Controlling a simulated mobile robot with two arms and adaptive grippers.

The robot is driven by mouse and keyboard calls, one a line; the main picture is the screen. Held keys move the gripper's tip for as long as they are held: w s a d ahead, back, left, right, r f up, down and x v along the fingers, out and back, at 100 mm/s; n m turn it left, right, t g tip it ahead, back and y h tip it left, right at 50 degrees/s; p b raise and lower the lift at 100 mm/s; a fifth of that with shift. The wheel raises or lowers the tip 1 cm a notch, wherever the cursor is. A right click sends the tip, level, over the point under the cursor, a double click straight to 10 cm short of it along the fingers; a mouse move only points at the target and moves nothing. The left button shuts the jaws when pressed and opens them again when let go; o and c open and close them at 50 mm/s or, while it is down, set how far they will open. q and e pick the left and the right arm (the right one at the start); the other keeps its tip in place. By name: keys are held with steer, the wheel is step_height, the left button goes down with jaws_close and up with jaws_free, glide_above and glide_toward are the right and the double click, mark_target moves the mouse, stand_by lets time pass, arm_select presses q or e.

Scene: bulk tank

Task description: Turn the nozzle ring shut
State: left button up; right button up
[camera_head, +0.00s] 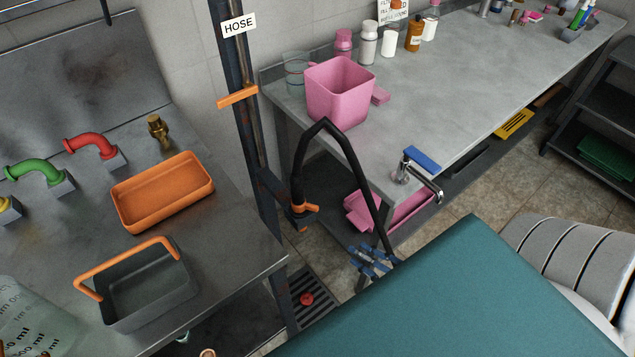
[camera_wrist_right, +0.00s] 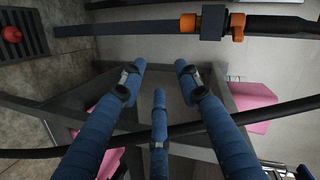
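The black hose (camera_head: 337,133) arches up and over beside the dark post labelled HOSE. Its dark nozzle end (camera_head: 297,190) hangs by the post with an orange ring (camera_head: 305,209) near the bottom. In the right wrist view, a dark block with orange parts (camera_wrist_right: 188,23) lies across the top, beyond the fingertips. My right gripper (camera_head: 370,259) is low and right of the nozzle, apart from the ring. In the wrist view its blue fingers (camera_wrist_right: 159,75) are spread and empty. A black hose (camera_wrist_right: 285,110) crosses that view near the fingers; contact is unclear. My left gripper is not in view.
A grey bench (camera_head: 450,75) at right holds a pink bin (camera_head: 341,92), bottles and a tap (camera_head: 403,170). The left counter holds an orange tray (camera_head: 163,190) and a grey basket (camera_head: 150,290). A floor grate (camera_head: 315,290) with a red knob lies below the nozzle.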

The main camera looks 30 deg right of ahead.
step_height(320, 180, up, 10)
steer(key=w+a+m+t+y+b, duration=0.1)
steer(key=w+a+m+t+y, duration=0.15)
steer(key=m, duration=0.25)
glide_toward(305, 206)
steer(key=w, duration=0.5)
steer(key=shift+w+a+f+n+h, duration=0.3)
steer(key=shift+w+a+f+h, duration=0.05)
steer(key=shift+w+a+f, duration=0.1)
steer(key=shift+c, duration=0.2)
jaws_close()
